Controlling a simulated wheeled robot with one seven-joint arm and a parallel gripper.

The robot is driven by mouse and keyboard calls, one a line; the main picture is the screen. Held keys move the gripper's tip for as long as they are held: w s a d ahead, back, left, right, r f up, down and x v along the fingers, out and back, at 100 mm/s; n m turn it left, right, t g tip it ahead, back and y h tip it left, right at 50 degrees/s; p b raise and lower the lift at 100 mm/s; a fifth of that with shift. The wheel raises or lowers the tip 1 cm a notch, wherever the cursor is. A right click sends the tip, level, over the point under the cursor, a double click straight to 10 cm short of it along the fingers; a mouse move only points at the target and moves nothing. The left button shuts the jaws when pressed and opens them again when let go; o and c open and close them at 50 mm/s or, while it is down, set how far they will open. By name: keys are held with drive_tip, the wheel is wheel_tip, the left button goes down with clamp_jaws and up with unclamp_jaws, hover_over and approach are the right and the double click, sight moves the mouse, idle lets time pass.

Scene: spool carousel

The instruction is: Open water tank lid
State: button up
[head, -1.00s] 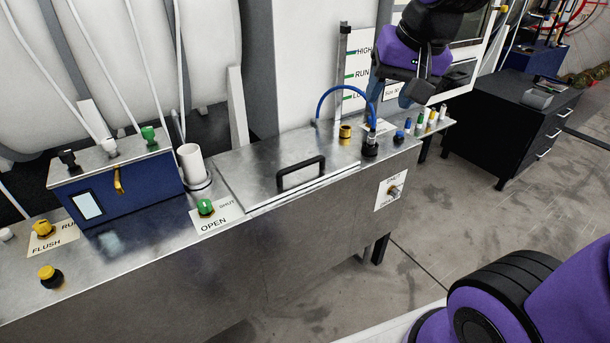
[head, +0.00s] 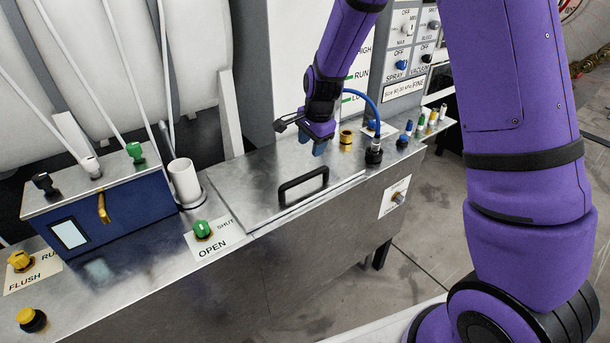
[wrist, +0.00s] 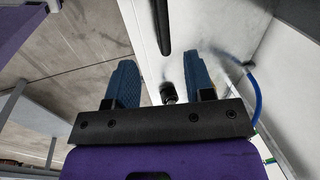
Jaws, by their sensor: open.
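The water tank lid (head: 255,187) is a flat metal plate lying shut on top of the long metal tank. A black bar handle (head: 303,185) stands up near its front edge. My gripper (head: 312,147) is above the back right part of the lid, behind and a little right of the handle, pointing down. In the wrist view my gripper (wrist: 162,85) shows two blue fingers spread apart with nothing between them. The handle also shows in the wrist view (wrist: 161,28), beyond the fingertips and apart from them.
A blue box with a screen (head: 105,215) and a white cup (head: 185,182) stand left of the lid. A green OPEN/SHUT knob (head: 202,229) sits at its front left. A brass fitting (head: 346,139) and a blue hose (head: 362,98) are close right of my gripper.

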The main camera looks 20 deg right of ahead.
sight(305, 176)
drive_tip(key=shift+m, duration=0.3)
drive_tip(key=x, duration=1.3)
drive_tip(key=shift+w+f, duration=0.15)
clamp_jaws()
